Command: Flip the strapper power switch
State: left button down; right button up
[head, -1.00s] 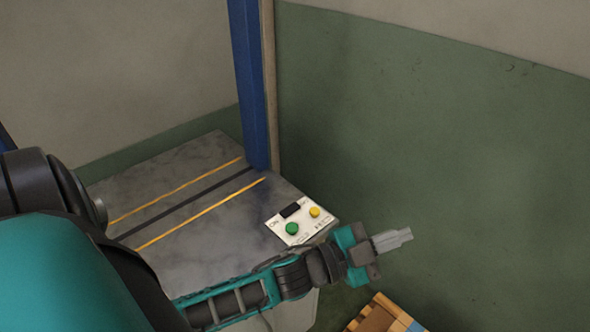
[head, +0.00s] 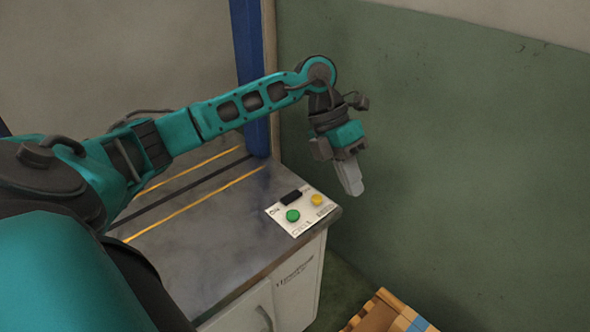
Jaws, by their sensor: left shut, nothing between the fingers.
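The strapper (head: 215,245) is a grey-topped machine with a light cabinet below. Its white control panel (head: 298,226) lies at the top's right corner. On it are a black rocker switch (head: 291,198), a green button (head: 293,216) and a yellow button (head: 317,200). My left gripper (head: 355,190) is shut and empty, pointing down, to the right of and above the panel, apart from it. The panel and its switch show unobstructed. My right gripper is out of view.
A blue post (head: 246,75) of the strapper's frame rises behind the top. A green and beige wall (head: 450,150) stands behind and to the right. A wooden stack with a blue part (head: 385,318) lies low at the bottom right.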

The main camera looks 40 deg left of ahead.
aim_at(295, 192)
pick_arm(q)
jog(key=a+r+n+y, duration=0.1)
jog(key=a+r+y, duration=0.1)
jog(key=a, duration=0.5)
jog(key=a+r+n+y, duration=0.1)
jog(key=a+r+y, duration=0.1)
jog(key=a+y, duration=0.2)
jog(key=a, duration=0.3)
jog(key=shift+r+b, duration=0.35)
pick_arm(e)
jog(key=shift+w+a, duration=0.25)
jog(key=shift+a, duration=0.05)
pick_arm(q)
jog(key=shift+w+f, duration=0.1)
notch_tip(295, 192, down, 13)
jog(key=shift+d+r+b, duration=0.1)
jog(key=shift+r+b, duration=0.05)
jog(key=shift+b, duration=0.9)
jog(key=shift+f, duration=0.6)
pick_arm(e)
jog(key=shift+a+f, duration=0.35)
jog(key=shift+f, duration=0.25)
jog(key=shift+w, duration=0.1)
